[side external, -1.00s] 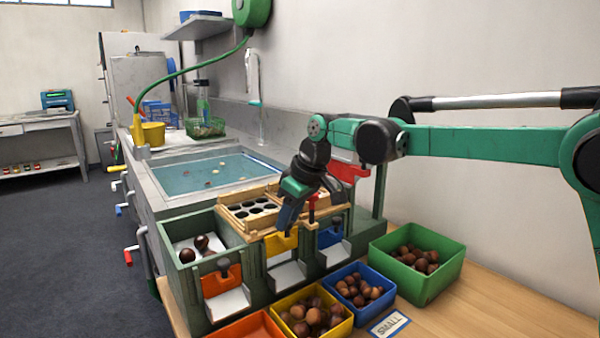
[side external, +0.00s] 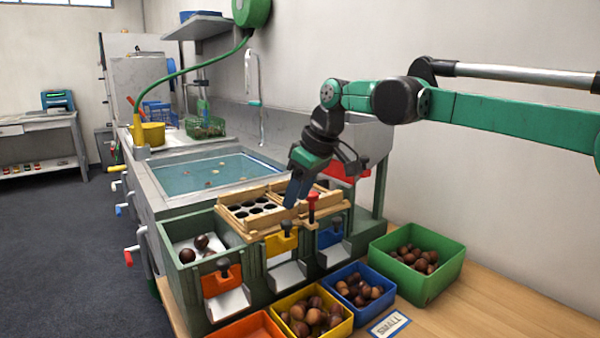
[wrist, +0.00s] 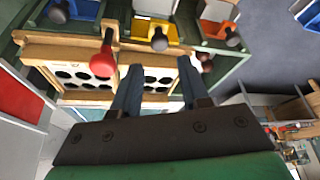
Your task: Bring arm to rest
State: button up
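My green and dark gripper (side external: 292,190) hangs above the wooden sorting frame (side external: 262,236) with its fingers pointing down. In the wrist view, its two fingers (wrist: 160,82) are spread apart with nothing between them, and the holed plate (wrist: 150,76) shows beyond. A red-handled peg (side external: 312,207) stands beside the fingers in the side view; it also shows left of them in the wrist view (wrist: 103,60). My arm reaches in from the right, bent down at the wrist.
A blue sink basin (side external: 215,170) lies behind the frame. Orange (side external: 222,275), yellow (side external: 281,240) and blue (side external: 331,232) gates front the sorter. A green bin (side external: 425,285), a yellow bin (side external: 330,327) and a blue bin (side external: 375,306) hold chestnuts. Open air lies above the bench.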

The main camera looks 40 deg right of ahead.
jog(key=shift+s+r, duration=0.15)
jog(key=shift+r, duration=0.2)
jog(key=s+d+f+m+t+h, duration=0.1)
jog(key=s+f, duration=0.3)
jog(key=s, duration=0.4)
jog(key=s+d+f+m+t, duration=0.2)
jog(key=s+f, duration=0.3)
jog(key=s, duration=0.3)
jog(key=shift+d+f+m+h, duration=0.25)
jog(key=shift+m+h, duration=0.15)
jog(key=shift+m, duration=0.3)
jog(key=shift+s, duration=0.1)
